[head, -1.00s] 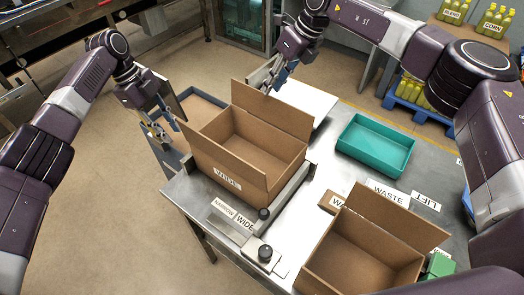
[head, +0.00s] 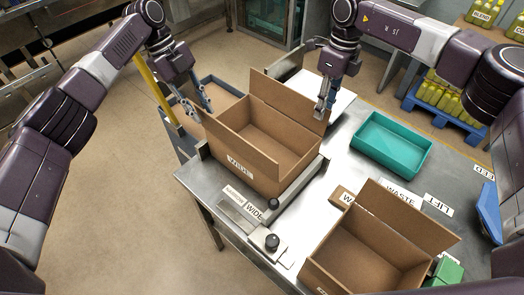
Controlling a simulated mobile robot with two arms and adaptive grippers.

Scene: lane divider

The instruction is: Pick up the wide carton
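The wide carton (head: 240,165) is an open brown box with a "WIDE" label on its front, its flaps standing up. It sits upright on the metal table's left part, against a low metal rail. My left gripper (head: 199,108) is beside the carton's back left corner, fingers apart and pointing down, with nothing between them. My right gripper (head: 325,112) is at the carton's right corner by the flap's end. Its fingers show a gap; whether they touch the cardboard is unclear.
A second open carton (head: 365,255) stands at the front right. A teal tray (head: 393,147), a "WASTE" sign (head: 398,196) and a "LIFT" sign (head: 438,205) are to the right. Black knobs (head: 271,242) sit near the front edge. A blue-rimmed bin (head: 215,84) is behind the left gripper.

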